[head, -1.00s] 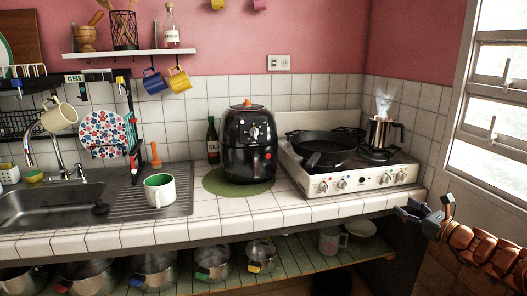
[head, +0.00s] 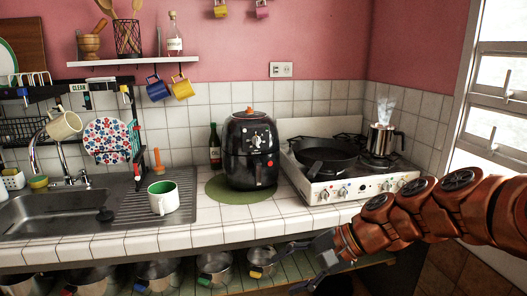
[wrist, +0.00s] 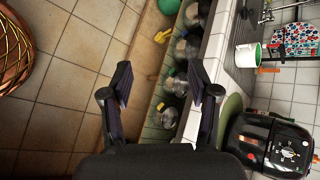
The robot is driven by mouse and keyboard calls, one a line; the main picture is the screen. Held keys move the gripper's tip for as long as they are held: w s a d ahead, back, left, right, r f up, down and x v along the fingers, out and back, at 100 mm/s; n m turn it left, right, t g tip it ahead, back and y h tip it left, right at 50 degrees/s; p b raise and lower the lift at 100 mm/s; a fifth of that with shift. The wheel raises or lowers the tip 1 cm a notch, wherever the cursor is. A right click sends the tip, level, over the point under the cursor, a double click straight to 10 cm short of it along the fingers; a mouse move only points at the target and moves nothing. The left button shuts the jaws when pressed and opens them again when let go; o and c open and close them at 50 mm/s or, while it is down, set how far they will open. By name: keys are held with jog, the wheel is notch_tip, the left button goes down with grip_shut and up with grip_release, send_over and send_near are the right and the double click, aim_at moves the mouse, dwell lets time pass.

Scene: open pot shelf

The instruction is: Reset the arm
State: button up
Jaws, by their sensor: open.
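My gripper (head: 284,270) is at the lower right of the middle in the head view, in front of the open lower shelf and below the counter edge. It is open and empty. In the wrist view my gripper (wrist: 160,82) shows two dark fingers spread apart with nothing between them touching either one. Steel pots with coloured handles stand on the shelf, among them one with a yellow handle (head: 262,262) and one with a green handle (head: 215,268). Several pots show beyond the fingers in the wrist view. My arm's copper links cover the right end of the shelf.
The tiled counter (head: 235,232) holds a white mug with a green inside (head: 163,198), a black air fryer (head: 250,160) and a stove (head: 345,187) with a pan (head: 326,160). A woven basket (wrist: 14,55) stands on the floor in the wrist view. Bare floor lies beside it.

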jog(key=s+d+f+n+g+h+p, duration=0.1)
jog(key=s+f+n+h, duration=0.1)
jog(key=s, duration=0.4)
jog(key=s+d+f+n+g+h, duration=0.1)
jog(key=s+f+n+h, duration=0.15)
jog(key=s, duration=0.45)
jog(key=s+d+f+n+g+h+p, duration=0.1)
jog(key=s+d+h, duration=0.4)
jog(key=s+d, duration=0.5)
jog(key=shift+s+d+f+n+h, duration=0.35)
jog(key=shift+s+f+n, duration=0.3)
jog(key=shift+n, duration=0.5)
jog(key=shift+w, duration=0.1)
